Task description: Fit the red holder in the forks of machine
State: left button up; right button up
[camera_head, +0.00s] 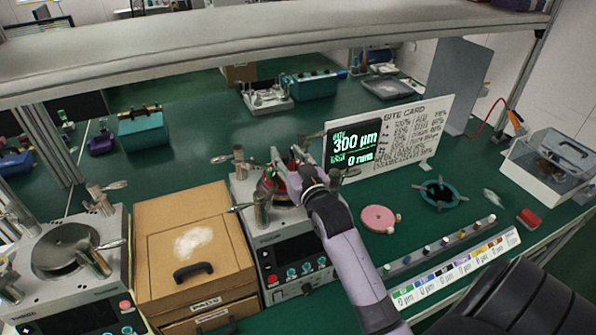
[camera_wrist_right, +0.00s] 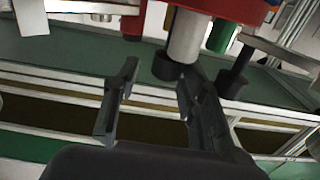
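The red holder (camera_head: 266,186) shows in part at the middle machine (camera_head: 288,243), largely hidden behind my right gripper. I cannot tell whether it sits in the machine's forks. My right gripper (camera_head: 285,172) is over this machine's top. In the right wrist view, my right gripper (camera_wrist_right: 155,95) has its two dark fingers apart with nothing held between them. A red body (camera_wrist_right: 232,10), likely the holder, is at the top edge there, with a metal cylinder (camera_wrist_right: 184,38) and black ends below it, beyond the fingertips. My left gripper is not in view.
A wooden box (camera_head: 192,240) stands left of the middle machine, with another machine (camera_head: 65,268) further left. To the right lie a pink disc (camera_head: 378,219), a teal ring (camera_head: 439,193) and a long rack (camera_head: 440,246). A display (camera_head: 356,144) and site card (camera_head: 414,133) stand behind.

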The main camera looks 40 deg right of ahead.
jog(key=v, duration=1)
jog(key=shift+s, duration=0.2)
jog(key=shift+s+a, duration=0.1)
jog(key=shift+a, duration=0.05)
